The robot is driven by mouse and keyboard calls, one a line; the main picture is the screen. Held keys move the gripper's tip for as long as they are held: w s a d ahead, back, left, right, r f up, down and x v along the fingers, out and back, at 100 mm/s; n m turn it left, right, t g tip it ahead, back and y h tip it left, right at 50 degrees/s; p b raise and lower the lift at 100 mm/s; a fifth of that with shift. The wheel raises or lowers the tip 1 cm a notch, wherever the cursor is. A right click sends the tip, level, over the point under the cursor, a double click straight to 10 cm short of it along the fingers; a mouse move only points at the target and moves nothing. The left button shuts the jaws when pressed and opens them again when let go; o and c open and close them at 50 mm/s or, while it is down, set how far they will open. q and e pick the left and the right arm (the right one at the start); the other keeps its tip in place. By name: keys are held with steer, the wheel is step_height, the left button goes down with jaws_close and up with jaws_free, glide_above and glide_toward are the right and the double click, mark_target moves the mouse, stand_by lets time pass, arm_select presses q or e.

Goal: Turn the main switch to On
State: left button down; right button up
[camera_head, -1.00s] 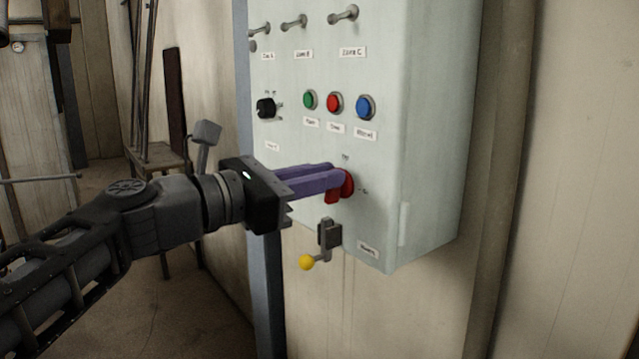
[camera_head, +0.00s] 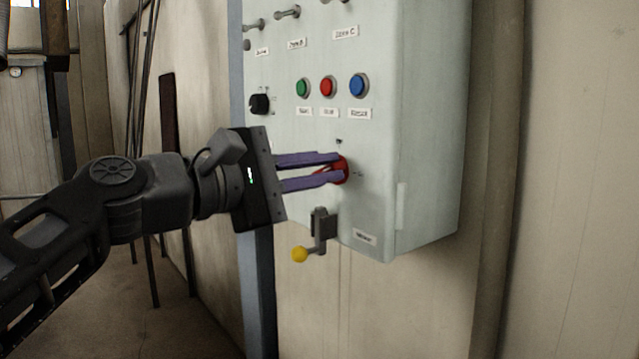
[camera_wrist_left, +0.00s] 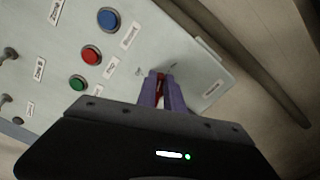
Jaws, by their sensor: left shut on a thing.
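The main switch is a red rotary knob (camera_head: 345,167) low on the front of the pale green control box. My left gripper (camera_head: 337,167) comes in from the left, its purple fingers shut on the red knob, one above and one below its handle. In the left wrist view the red handle (camera_wrist_left: 160,86) shows between the fingertips (camera_wrist_left: 161,82). Small marks stand above and to the right of the knob, too small to read. The fingers hide part of the knob. My right gripper is not in view.
The control box (camera_head: 425,150) carries green (camera_head: 303,88), red (camera_head: 328,87) and blue (camera_head: 358,85) buttons, a black selector (camera_head: 259,104) and toggle levers above. Open floor lies at lower left.

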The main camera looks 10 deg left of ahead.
arm_select(q)
steer(key=m+b, duration=0.1)
steer(key=f+m+b, duration=0.1)
steer(key=shift+d+m, duration=0.1)
steer(key=shift+m, duration=0.3)
steer(key=shift+m+b, duration=0.65)
steer(key=shift+m, duration=0.45)
steer(key=c, duration=1.5)
jaws_free()
steer(key=shift+o, duration=0.2)
steer(key=b+v, duration=0.1)
steer(key=v, duration=0.7)
